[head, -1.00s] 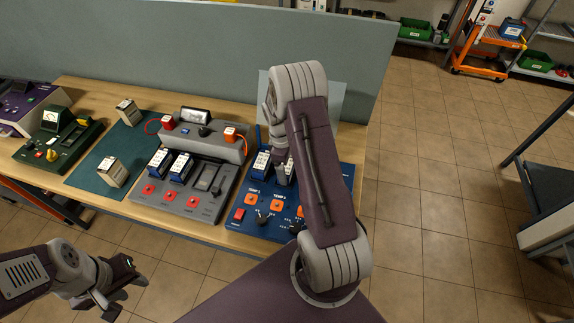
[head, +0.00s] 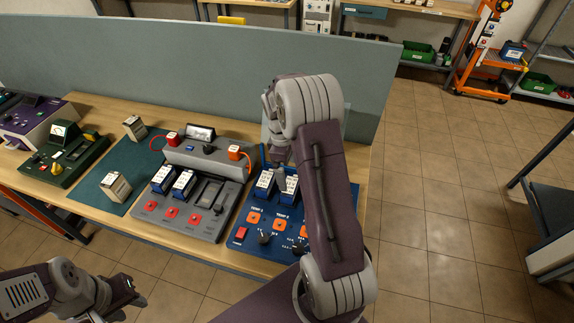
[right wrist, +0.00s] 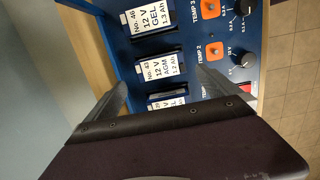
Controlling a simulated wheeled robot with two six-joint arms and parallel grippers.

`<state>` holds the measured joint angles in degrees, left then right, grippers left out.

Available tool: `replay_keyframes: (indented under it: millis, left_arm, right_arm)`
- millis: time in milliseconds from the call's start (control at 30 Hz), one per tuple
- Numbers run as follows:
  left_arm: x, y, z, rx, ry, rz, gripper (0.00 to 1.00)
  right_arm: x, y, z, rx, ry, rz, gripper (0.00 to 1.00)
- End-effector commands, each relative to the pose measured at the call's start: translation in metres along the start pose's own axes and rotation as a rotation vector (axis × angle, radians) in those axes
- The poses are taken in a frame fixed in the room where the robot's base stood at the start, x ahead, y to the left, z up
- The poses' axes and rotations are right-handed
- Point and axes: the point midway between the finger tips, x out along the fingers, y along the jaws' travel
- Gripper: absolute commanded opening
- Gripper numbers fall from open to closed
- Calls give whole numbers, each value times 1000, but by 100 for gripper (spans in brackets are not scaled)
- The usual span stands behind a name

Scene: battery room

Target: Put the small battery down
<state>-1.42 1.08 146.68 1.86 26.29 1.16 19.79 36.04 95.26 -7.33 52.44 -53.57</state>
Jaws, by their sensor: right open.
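A blue charging station (head: 250,215) stands at the right end of the bench. Two blue batteries with white labels, a left one (head: 264,183) and one beside it (head: 289,186), stand upright in it. The right wrist view shows a row of batteries: No. 46 GEL (right wrist: 150,17), No. 43 AGM (right wrist: 160,68) and a partly hidden one (right wrist: 168,100). My right gripper (right wrist: 160,82) is open, its fingers apart on either side of the row's lower part. I cannot tell whether they touch a battery. My left gripper (head: 118,300) looks open and empty, low in front of the bench.
A grey charger (head: 185,215) with two blue batteries stands left of the blue station. A green mat (head: 95,207) carries two pale box-shaped batteries. A green tester (head: 65,160) and a purple unit (head: 35,122) are further left. A grey partition (head: 200,65) runs behind the bench.

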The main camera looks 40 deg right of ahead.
Motion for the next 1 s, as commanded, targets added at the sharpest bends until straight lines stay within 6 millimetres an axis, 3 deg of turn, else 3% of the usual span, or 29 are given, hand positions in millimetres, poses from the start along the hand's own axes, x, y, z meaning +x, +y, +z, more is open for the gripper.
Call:
replay_keyframes:
  millis: [200, 433, 533, 633, 700, 800, 900, 1000]
  left_arm:
    - [3, 0, 0, 0, 0, 0, 36]
    - [2, 0, 0, 0, 0, 0, 36]
    - [2, 0, 0, 0, 0, 0, 36]
    - [2, 0, 0, 0, 0, 0, 36]
    - [2, 0, 0, 0, 0, 0, 36]
    - [2, 0, 0, 0, 0, 0, 36]
    - [2, 0, 0, 0, 0, 0, 36]
    - [2, 0, 0, 0, 0, 0, 36]
  right_arm:
    - [-34, 0, -1, -1, 1, 1, 100]
    - [-40, -10, -4, 21, 9, 2, 100]
    - [-41, -54, -16, 141, 53, 13, 100]
    - [-37, -115, -21, 330, 119, 14, 100]
    - [-32, -153, -16, 457, 161, 5, 100]
    - [-24, -192, -6, 599, 200, -11, 100]
    - [-18, -209, 2, 676, 218, -22, 100]
    - [-17, -213, 4, 698, 223, -25, 100]
